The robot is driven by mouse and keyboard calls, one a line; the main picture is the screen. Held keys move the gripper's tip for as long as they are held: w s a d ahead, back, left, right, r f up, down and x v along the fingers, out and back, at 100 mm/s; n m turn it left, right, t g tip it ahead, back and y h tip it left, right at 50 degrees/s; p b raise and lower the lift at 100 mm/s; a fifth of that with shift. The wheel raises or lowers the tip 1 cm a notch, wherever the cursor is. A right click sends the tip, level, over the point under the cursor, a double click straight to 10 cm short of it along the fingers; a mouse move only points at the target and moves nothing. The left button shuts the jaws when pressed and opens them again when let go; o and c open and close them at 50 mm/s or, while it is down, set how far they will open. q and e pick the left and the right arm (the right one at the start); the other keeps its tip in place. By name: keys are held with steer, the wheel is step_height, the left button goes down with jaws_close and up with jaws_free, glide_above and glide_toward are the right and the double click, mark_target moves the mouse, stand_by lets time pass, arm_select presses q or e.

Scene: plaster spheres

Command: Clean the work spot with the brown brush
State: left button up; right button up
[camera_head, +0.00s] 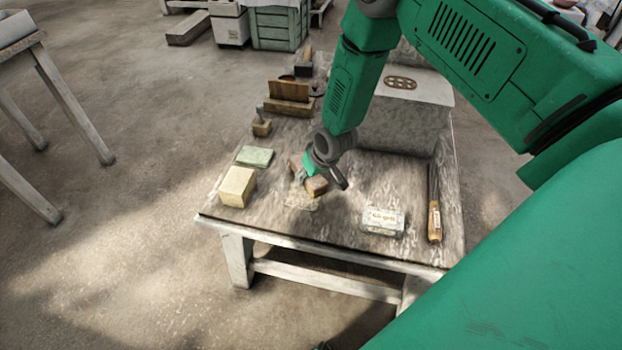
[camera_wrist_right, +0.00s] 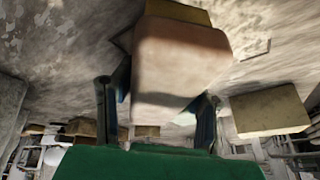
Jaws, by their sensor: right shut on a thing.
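The brown brush (camera_head: 317,187) is in my right gripper (camera_head: 320,176), over the middle of the worktable (camera_head: 340,228). In the right wrist view the brush (camera_wrist_right: 180,65) is a pinkish-brown block with a yellowish part at its far end. It lies between the two dark fingers of my right gripper (camera_wrist_right: 155,105), which is shut on it. A pale, rough patch (camera_head: 300,202) lies on the tabletop just below and left of the brush. I cannot tell whether the brush touches the table. My left gripper is not in view.
A yellowish block (camera_head: 238,187) and green pad (camera_head: 254,156) lie left. A "60 grit" block (camera_head: 383,220) and wooden-handled tool (camera_head: 435,220) lie right. A large grey box (camera_head: 407,112) stands behind my arm; wooden items (camera_head: 289,98) stand at the back left.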

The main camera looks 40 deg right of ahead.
mark_target(319, 176)
steer(key=shift+w+d+b, duration=0.1)
steer(key=shift+w+b, duration=0.3)
steer(key=shift+w, duration=0.55)
steer(key=shift+s, duration=0.1)
steer(key=s+r+p, duration=0.1)
steer(key=s+p, duration=0.1)
steer(key=shift+r+p, duration=0.3)
steer(key=shift+f, duration=0.1)
steer(key=shift+s+d+f+p, duration=0.1)
steer(key=shift+s+d+p, duration=0.05)
steer(key=shift+s+d, duration=0.3)
steer(key=shift+s+d+p, duration=0.15)
steer(key=shift+s+d, duration=0.1)
steer(key=shift+s, duration=0.3)
steer(key=shift+f+b, duration=0.45)
steer(key=shift+f, duration=0.2)
